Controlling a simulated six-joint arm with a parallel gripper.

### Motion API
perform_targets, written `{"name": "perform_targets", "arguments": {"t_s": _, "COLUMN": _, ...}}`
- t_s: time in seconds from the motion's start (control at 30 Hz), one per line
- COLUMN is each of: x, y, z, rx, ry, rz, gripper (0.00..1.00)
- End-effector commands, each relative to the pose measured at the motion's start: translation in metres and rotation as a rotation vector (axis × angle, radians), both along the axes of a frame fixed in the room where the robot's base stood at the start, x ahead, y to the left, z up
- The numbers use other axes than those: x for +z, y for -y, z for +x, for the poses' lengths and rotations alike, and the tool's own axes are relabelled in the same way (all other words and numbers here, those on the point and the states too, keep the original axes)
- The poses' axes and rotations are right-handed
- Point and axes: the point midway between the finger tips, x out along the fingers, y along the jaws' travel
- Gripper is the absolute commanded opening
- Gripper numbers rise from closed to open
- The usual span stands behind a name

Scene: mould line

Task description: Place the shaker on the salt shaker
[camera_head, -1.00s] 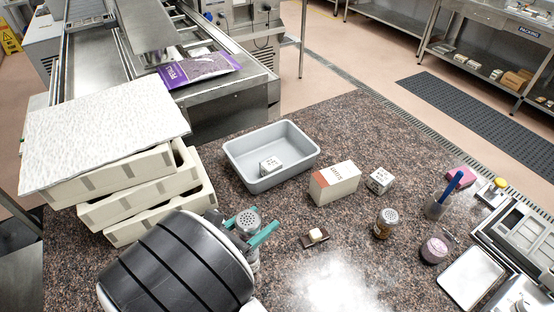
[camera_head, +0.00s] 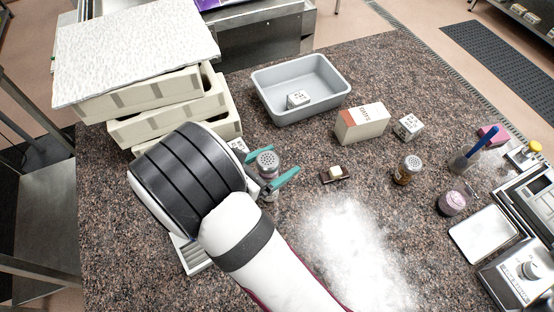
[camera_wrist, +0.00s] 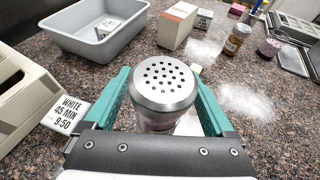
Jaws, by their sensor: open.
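A shaker with a perforated metal lid (camera_head: 268,160) stands between the two teal fingers of my gripper (camera_head: 272,174). In the wrist view its lid (camera_wrist: 165,80) fills the middle, with one finger on each side of my gripper (camera_wrist: 163,105). The jaws are open; the shaker's lower body is partly hidden. A second shaker (camera_head: 408,170), with a metal lid and brown contents, stands upright to the right; it also shows in the wrist view (camera_wrist: 236,40). I cannot tell from labels which one is the salt shaker.
A grey tub (camera_head: 258,95) holds a white block. A carton (camera_head: 362,124), a white cube (camera_head: 408,126), a small brown piece with a pale top (camera_head: 335,173) and a jar (camera_head: 452,202) stand right. Stacked cream moulds (camera_head: 170,123) stand left.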

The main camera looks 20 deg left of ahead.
Motion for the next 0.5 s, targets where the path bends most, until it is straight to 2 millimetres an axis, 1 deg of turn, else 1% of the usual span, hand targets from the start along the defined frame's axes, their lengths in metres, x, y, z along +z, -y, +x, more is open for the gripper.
{"name": "perform_targets", "arguments": {"t_s": 0.17, "x": 0.004, "y": -0.001, "z": -0.002, "rx": 0.001, "ry": 0.001, "rz": 0.001, "gripper": 0.89}}
{"name": "perform_targets", "arguments": {"t_s": 0.27, "x": 0.011, "y": -0.008, "z": -0.017, "rx": 0.005, "ry": 0.001, "rz": 0.002, "gripper": 0.89}}
{"name": "perform_targets", "arguments": {"t_s": 0.5, "x": 0.034, "y": -0.03, "z": -0.068, "rx": 0.005, "ry": 0.001, "rz": 0.003, "gripper": 0.89}}
